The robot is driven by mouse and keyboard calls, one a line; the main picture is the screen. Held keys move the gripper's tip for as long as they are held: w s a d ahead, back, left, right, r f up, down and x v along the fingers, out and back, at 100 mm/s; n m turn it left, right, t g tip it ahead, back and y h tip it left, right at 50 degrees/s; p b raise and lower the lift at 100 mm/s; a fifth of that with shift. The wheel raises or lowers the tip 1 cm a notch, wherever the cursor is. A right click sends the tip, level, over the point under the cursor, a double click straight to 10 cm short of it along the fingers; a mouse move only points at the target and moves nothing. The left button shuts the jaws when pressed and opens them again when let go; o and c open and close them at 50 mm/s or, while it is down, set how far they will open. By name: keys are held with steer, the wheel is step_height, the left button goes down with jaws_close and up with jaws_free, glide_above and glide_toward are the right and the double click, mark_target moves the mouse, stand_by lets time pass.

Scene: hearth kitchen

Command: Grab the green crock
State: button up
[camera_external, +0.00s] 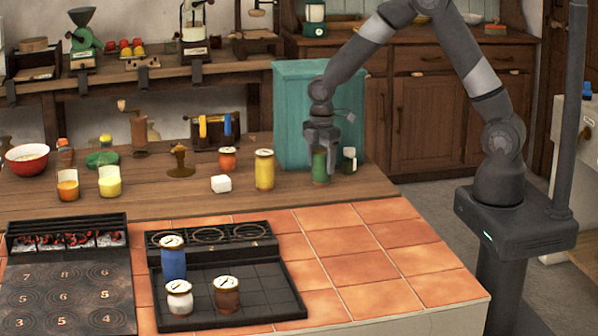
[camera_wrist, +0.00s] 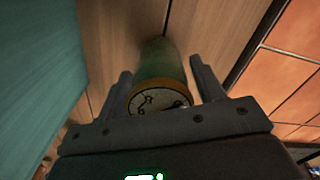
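The green crock (camera_external: 320,168) stands upright on the wooden counter, close to the front of a teal cabinet. My gripper (camera_external: 321,158) points down over it, with a finger on each side in the outside view. In the wrist view the green crock (camera_wrist: 160,62), with its round, marked yellowish lid, shows between the two fingers of my gripper (camera_wrist: 158,75). The fingers are spread wider than the lid and look apart from it, though any contact low on the body is hard to tell.
The teal cabinet (camera_external: 292,110) stands just left of and behind the crock. A small dark green and white item (camera_external: 349,159) is close on the right.

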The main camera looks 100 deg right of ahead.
steer(key=c, duration=1)
